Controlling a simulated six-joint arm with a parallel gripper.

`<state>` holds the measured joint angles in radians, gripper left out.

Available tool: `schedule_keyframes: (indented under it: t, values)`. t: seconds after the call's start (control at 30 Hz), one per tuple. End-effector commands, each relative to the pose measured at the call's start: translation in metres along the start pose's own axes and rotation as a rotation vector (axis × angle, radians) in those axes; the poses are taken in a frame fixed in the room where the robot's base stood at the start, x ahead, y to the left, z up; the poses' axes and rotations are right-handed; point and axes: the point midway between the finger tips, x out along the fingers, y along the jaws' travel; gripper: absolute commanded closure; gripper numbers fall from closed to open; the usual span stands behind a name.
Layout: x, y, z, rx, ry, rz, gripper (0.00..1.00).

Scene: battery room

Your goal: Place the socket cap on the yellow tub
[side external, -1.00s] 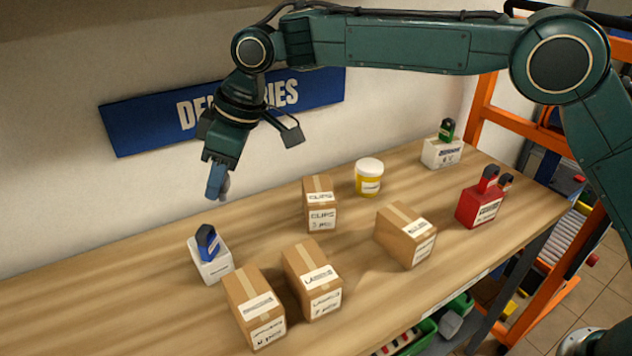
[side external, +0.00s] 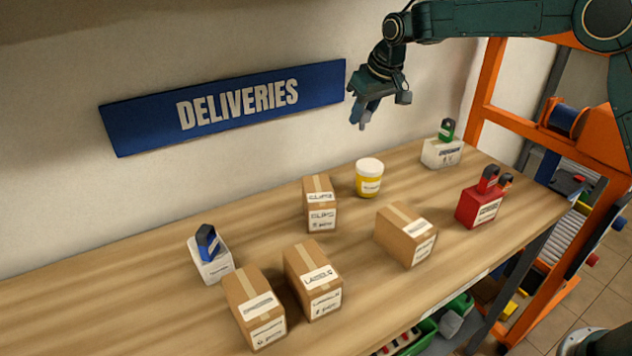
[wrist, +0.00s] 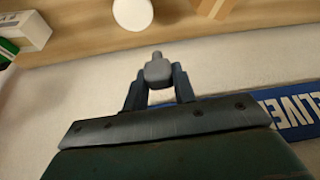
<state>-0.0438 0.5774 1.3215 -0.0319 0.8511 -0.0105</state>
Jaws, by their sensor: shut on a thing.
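The yellow tub (side external: 369,180) with its white lid stands upright on the wooden bench, near the wall; its white lid also shows in the wrist view (wrist: 133,12). My gripper (side external: 362,118) is above the bench, up and slightly left of the tub, with clear air between them. In the wrist view my gripper (wrist: 158,80) is shut on the grey socket cap (wrist: 158,70), whose narrower end points away from the palm. In the side view the cap is small and partly hidden by the fingers.
Cardboard boxes stand left of and in front of the tub, the nearest being the clips box (side external: 320,205). A white box with a green item (side external: 442,152) and a red box (side external: 480,206) stand to the right. A white box with a blue item (side external: 210,258) stands left.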

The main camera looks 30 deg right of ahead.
Motion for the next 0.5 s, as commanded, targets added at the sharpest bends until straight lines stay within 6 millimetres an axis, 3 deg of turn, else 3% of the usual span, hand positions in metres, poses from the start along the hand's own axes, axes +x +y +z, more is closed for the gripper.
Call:
schedule_keyframes:
  t: [0.1, 0.2, 0.5]
  values:
    - [-0.001, 0.022, 0.004, 0.050, 0.001, 0.025, 0.95]
    - [-0.001, 0.030, 0.005, 0.069, 0.001, 0.035, 0.95]
    - [0.004, 0.033, 0.008, 0.076, 0.000, 0.038, 0.95]
